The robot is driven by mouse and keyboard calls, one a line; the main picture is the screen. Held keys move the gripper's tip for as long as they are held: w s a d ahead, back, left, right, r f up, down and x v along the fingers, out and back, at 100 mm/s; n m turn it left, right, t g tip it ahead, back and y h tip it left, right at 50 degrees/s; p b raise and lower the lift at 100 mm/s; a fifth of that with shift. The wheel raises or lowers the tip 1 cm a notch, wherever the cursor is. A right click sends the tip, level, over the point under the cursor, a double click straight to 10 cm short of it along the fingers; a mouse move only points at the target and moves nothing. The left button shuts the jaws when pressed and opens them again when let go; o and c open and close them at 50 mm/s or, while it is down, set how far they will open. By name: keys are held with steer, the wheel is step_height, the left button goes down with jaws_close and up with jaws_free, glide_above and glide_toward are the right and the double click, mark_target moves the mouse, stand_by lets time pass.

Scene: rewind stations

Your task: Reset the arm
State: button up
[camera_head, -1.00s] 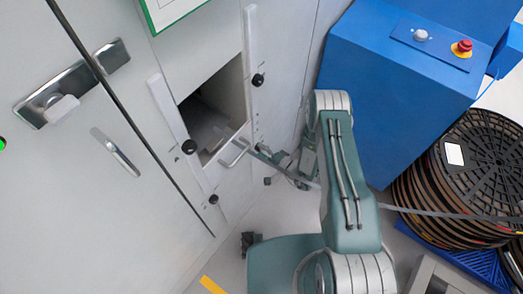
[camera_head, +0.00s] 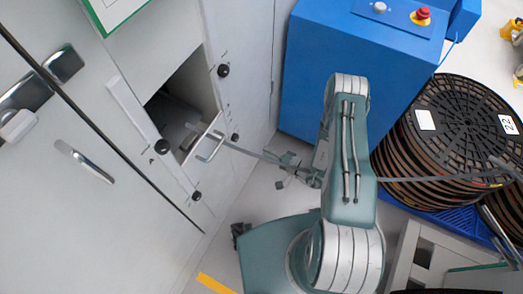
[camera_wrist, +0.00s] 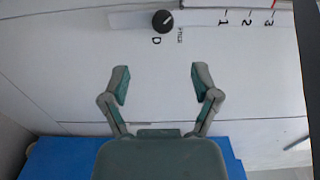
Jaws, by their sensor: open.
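My arm reaches up the middle of the head view and bends near the blue cabinet. My gripper (camera_head: 286,160) is small there, in front of the white machine and apart from the handle (camera_head: 210,145) at the square opening (camera_head: 180,105). In the wrist view my gripper (camera_wrist: 160,82) has its two fingers spread wide with nothing between them. Behind them is a white panel (camera_wrist: 75,90) with a black knob (camera_wrist: 162,21) and a scale marked 1, 2, 3.
A grey strip (camera_head: 430,180) runs from the opening, past my arm, to a stack of black reels (camera_head: 465,115) on a blue pallet at right. A blue cabinet (camera_head: 330,50) with a red button (camera_head: 422,14) stands behind my arm.

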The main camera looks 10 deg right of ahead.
stand_by(0.4)
steer(key=s+a+r+n+g, duration=0.1)
steer(key=a+r+n+g, duration=0.2)
steer(key=r, duration=0.6)
steer(key=r+n+g, duration=0.2)
steer(key=r+g, duration=0.3)
steer(key=r, duration=0.3)
steer(key=s+a+r+n+g, duration=0.1)
steer(key=a+r+n+g, duration=0.2)
steer(key=r, duration=0.6)
steer(key=s+d+r+t+h, duration=0.2)
steer(key=s+d+r+h, duration=0.3)
steer(key=r, duration=0.5)
steer(key=s+d+r+t+h, duration=0.3)
steer(key=s+d+r+h, duration=0.2)
steer(key=s+r+h, duration=0.4)
steer(key=shift+s+d+r+m+t, duration=0.15)
steer(key=shift+s+r+m+t, duration=0.25)
steer(key=shift+r, duration=0.55)
